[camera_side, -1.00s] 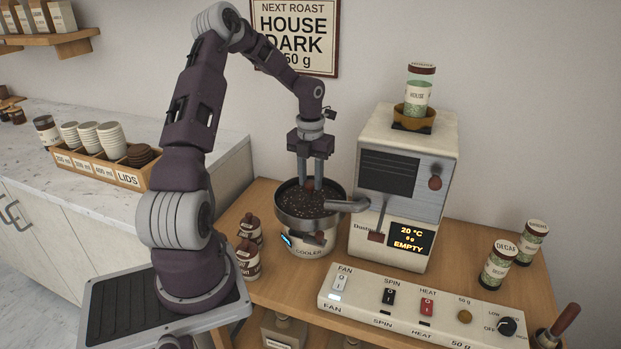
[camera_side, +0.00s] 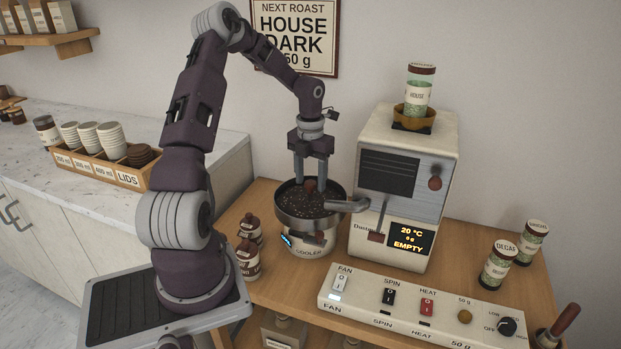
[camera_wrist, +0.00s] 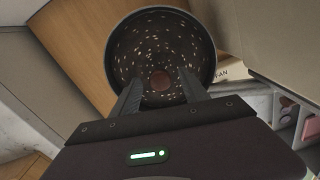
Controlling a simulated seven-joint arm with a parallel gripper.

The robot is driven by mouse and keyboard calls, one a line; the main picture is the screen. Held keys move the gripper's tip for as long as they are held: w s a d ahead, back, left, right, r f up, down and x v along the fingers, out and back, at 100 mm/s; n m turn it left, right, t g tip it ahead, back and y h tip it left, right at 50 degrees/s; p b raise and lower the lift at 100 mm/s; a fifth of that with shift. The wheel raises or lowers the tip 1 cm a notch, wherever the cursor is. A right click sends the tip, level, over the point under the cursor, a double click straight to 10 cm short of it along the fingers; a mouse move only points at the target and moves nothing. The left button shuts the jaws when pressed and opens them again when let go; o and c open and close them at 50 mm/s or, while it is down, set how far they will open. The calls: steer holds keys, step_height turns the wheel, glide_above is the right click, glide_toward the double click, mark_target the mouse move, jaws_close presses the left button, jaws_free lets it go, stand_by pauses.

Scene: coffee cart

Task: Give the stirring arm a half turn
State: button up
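The cooler (camera_side: 311,240) is a round metal pan on a pale base, holding dark beans (camera_side: 300,203). A reddish-brown knob (camera_side: 309,184) stands at the middle of the beans; it also shows in the wrist view (camera_wrist: 161,80). I take it as the knob of the stirring arm; the arm's bar cannot be made out among the beans. My gripper (camera_side: 310,181) points down over the pan and is open. In the wrist view its two fingers (camera_wrist: 161,76) are spread to either side of the knob, with gaps. Nothing is held.
The roaster (camera_side: 405,180) stands close right of the pan, its grey spout (camera_side: 348,206) reaching the rim. A switch panel (camera_side: 420,308) lies in front. Two brown bottles (camera_side: 248,260) stand left of the cooler. Canisters (camera_side: 497,266) stand at the far right.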

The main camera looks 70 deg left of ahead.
steer(key=shift+r, duration=0.1)
step_height(320, 180, up, 7)
steer(key=shift+f, duration=0.1)
stand_by(0.3)
steer(key=s+d+r+n+t+y, duration=0.1)
steer(key=s+d+r+n, duration=0.1)
steer(key=d+r+n, duration=0.6)
steer(key=s+d+r+n+t+y, duration=0.15)
steer(key=d+r+n, duration=0.3)
steer(key=d, duration=0.55)
steer(key=s+d+r+n+t+h, duration=0.1)
steer(key=s+d+n+t+h, duration=0.1)
steer(key=s+d+n, duration=1.1)
steer(key=s+n+t, duration=0.1)
steer(key=n, duration=0.3)
steer(key=shift+r, duration=0.4)
